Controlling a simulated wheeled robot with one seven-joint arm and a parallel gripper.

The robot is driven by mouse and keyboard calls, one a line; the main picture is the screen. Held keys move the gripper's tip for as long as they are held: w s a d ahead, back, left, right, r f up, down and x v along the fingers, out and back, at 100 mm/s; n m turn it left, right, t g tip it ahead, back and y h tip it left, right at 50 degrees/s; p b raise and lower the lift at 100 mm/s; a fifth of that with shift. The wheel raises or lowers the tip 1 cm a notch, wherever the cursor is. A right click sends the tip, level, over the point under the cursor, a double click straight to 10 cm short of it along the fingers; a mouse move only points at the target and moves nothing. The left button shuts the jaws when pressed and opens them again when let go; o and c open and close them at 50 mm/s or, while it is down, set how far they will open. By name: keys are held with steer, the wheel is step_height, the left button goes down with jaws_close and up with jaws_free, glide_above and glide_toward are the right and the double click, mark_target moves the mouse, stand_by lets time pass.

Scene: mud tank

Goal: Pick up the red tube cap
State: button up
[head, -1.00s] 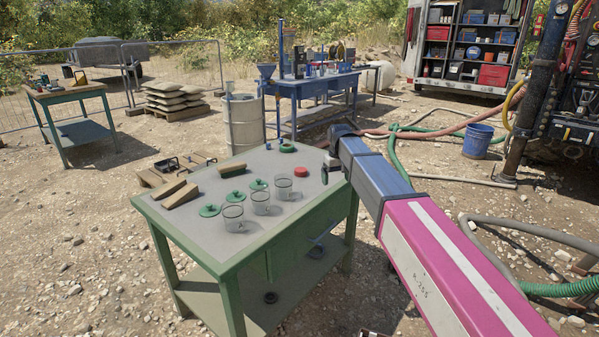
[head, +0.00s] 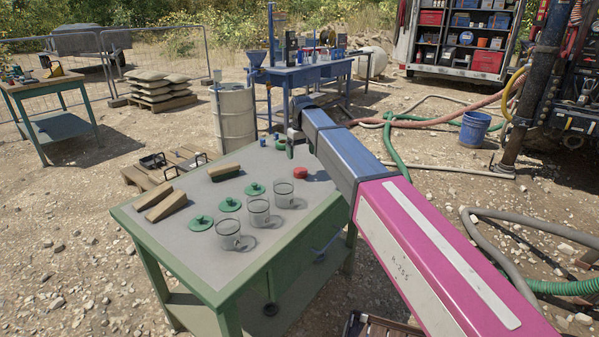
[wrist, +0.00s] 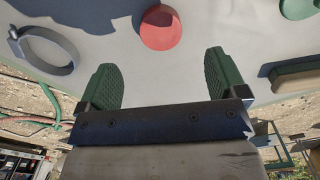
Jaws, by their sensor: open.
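The red tube cap (head: 300,173) lies on the grey top of the green table (head: 232,287), near its far right edge. In the wrist view the red cap (wrist: 161,28) is a round disc just beyond the fingertips, roughly centred between them. My gripper (wrist: 168,72) is open and empty, its two green ribbed fingers apart. In the head view my gripper (head: 290,146) is small and partly hidden by my arm, above the table by the cap. No contact with the cap shows.
A grey ring clamp (wrist: 48,50) lies to the left of the cap in the wrist view. A green round object (wrist: 297,8) and a wooden block (wrist: 296,79) lie to the right. Glass beakers (head: 257,212) and green lids (head: 229,204) stand nearer on the table.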

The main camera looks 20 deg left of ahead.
mark_target(301, 170)
steer(key=f, duration=0.8)
steer(key=shift+w+a+f, duration=0.15)
steer(key=shift+a+f, duration=0.05)
steer(key=shift+f, duration=0.1)
steer(key=c, duration=1)
